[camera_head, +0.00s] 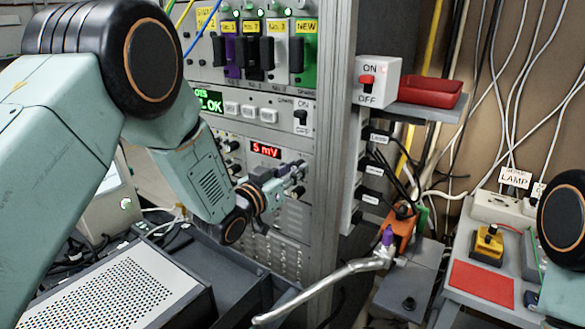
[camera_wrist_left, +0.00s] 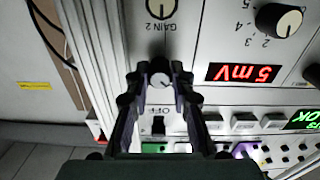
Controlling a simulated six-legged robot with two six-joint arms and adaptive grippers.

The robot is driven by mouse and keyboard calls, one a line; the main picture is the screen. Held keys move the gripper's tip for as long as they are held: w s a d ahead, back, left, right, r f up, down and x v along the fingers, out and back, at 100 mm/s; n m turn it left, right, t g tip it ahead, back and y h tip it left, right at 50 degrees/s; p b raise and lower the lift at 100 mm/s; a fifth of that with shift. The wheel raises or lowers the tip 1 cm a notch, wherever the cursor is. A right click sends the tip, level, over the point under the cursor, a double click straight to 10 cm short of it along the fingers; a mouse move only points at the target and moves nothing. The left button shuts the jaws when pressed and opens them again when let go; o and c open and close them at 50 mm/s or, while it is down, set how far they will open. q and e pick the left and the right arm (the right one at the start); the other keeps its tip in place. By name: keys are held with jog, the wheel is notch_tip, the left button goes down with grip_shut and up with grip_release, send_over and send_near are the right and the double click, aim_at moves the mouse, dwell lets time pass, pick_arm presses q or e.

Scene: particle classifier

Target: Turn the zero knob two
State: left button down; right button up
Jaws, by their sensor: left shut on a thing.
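My left gripper (camera_head: 280,192) reaches the rack panel just below the red "5 mV" display (camera_head: 265,150). In the left wrist view my left gripper (camera_wrist_left: 157,75) has its two dark fingers on either side of a small pale-faced knob (camera_wrist_left: 161,81) and is shut on it. The knob's own label is hidden, so I cannot read whether it is zero knob two. In that view a "GAIN 2" knob (camera_wrist_left: 161,8) sits above it and the "5 mV" display (camera_wrist_left: 242,73) is to the right. My right gripper is not in view.
A numbered black knob (camera_wrist_left: 278,20) and a row of grey buttons (camera_wrist_left: 245,121) are near the gripper in the wrist view. An ON/OFF switch box (camera_head: 376,82), a red tray (camera_head: 430,91) and a grey perforated box (camera_head: 125,287) stand around the rack.

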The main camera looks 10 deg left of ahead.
pick_arm(q)
jog(key=shift+w+r+n, duration=0.1)
jog(key=shift+r+n, duration=0.05)
jog(key=shift+n, duration=0.95)
jog(key=shift+p, duration=0.3)
jog(key=c, duration=1.2)
grip_release()
jog(key=shift+o, duration=0.3)
